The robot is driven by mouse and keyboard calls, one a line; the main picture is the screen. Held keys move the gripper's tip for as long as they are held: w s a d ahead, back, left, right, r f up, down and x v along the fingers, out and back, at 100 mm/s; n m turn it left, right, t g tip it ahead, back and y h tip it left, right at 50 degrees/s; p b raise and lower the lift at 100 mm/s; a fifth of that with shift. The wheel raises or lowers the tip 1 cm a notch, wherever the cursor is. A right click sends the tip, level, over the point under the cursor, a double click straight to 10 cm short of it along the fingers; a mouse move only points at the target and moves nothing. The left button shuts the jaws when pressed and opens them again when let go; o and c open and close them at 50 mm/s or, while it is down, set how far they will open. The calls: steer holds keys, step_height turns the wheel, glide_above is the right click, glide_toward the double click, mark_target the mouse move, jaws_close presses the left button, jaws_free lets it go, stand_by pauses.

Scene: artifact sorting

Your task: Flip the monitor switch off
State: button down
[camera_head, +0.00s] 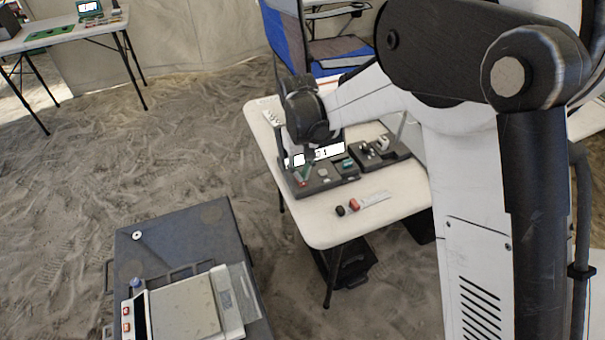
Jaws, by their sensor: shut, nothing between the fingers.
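A dark grey device with bright white display panels (332,150), which looks like the monitor, stands on the white folding table (325,225). Its sloped front has small controls, among them a small red and teal part (303,180) near the left end. Which control is the switch is too small to tell. My gripper (309,157) is shut and points down at the device from above, close to its display and left-hand controls. My gripper and wrist hide part of the display. I cannot tell whether the fingertips touch the device.
A second dark unit (380,153) stands right of the device. A black and a red knob-like piece and a white strip (375,199) lie near the table's front. A dark case (180,235) with a scale stands front left. A blue folding chair (285,40) is behind.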

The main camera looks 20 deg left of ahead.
step_height(320, 180, up, 14)
steer(key=s+d+p, duration=0.1)
steer(key=p, duration=0.1)
steer(key=shift+s+d+p, duration=0.25)
steer(key=shift+s+p, duration=0.05)
steer(key=shift+p, duration=0.05)
steer(key=shift+d, duration=0.1)
stand_by(0.4)
steer(key=s+d+r+m+t+y, duration=0.15)
steer(key=d+r, duration=0.35)
steer(key=d, duration=0.6)
steer(key=s+d+r+m+t, duration=0.25)
steer(key=d+r, duration=0.25)
steer(key=d, duration=0.7)
steer(key=s+d+f+m+t, duration=0.1)
steer(key=s+d+m+t, duration=0.2)
steer(key=s+d, duration=1)
steer(key=d+m, duration=0.1)
steer(key=d, duration=0.2)
steer(key=shift+d+f+m+t+h, duration=0.15)
steer(key=shift+f+m+t+h, duration=0.15)
steer(key=shift+t+h, duration=0.1)
